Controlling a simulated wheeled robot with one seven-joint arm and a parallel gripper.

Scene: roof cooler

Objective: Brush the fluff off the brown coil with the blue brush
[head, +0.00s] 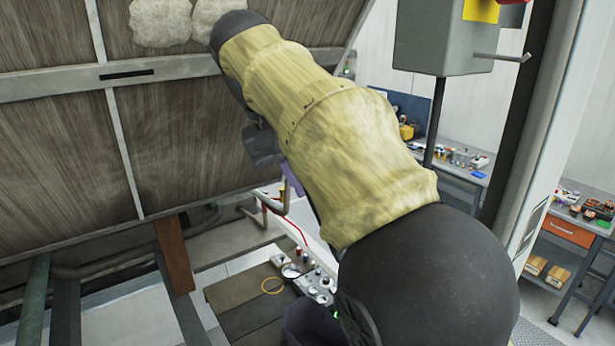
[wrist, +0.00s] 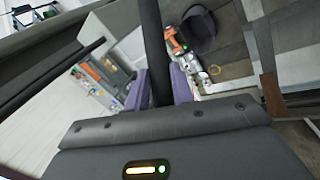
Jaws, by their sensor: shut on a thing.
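The brown coil (head: 60,160) is a large tilted finned panel, divided by pale metal bars, on the left of the head view. Two pale fluff patches, one on the left (head: 160,22) and one on the right (head: 206,18), cling to its top; my arm partly covers the right one. My gripper (wrist: 158,88) has purple fingers, shut on a dark handle (wrist: 153,45), seemingly the brush's. No blue brush head shows in either view. In the head view my gripper (head: 293,180) is mostly hidden behind my arm, below and right of the fluff.
A grey box on a pole (head: 445,40) stands right of my arm. Below lies a dark mat (head: 240,300) with a yellow ring (head: 272,285) and small items. A brown post (head: 174,255) stands under the coil. Cluttered benches (head: 455,170) are behind.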

